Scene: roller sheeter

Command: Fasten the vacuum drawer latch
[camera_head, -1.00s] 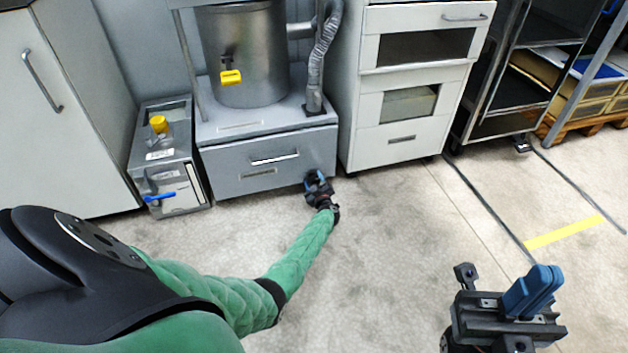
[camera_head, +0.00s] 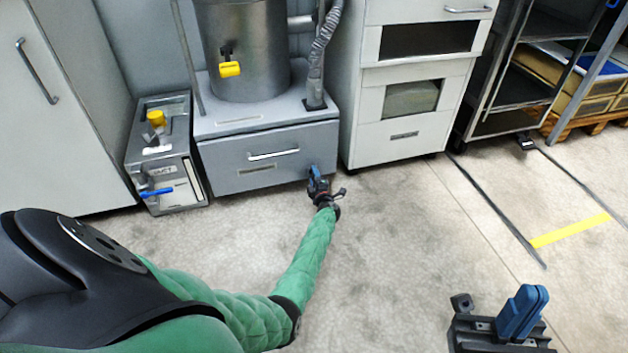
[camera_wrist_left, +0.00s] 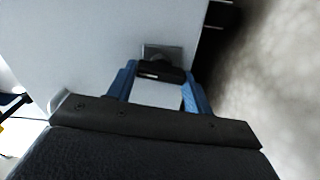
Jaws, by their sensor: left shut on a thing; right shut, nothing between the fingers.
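The vacuum drawer (camera_head: 268,158) is a grey drawer with a bar handle under a metal cylinder. Its front looks flush with the housing. The latch (camera_wrist_left: 160,71) is a small dark piece by a grey plate (camera_wrist_left: 163,53) on a pale panel, in the left wrist view. My left gripper (camera_head: 318,178) is at the drawer's lower right corner. Its blue fingers (camera_wrist_left: 160,88) are on either side of the latch and shut on it. In the head view the gripper hides the latch. My right gripper (camera_head: 523,312) is shut and empty, low at the right, away from the drawer.
A small grey unit (camera_head: 165,155) with a blue lever stands left of the drawer. A white drawer cabinet (camera_head: 403,140) stands close on the right. A dark rack (camera_head: 515,75) is further right. The floor (camera_head: 400,235) in front is clear.

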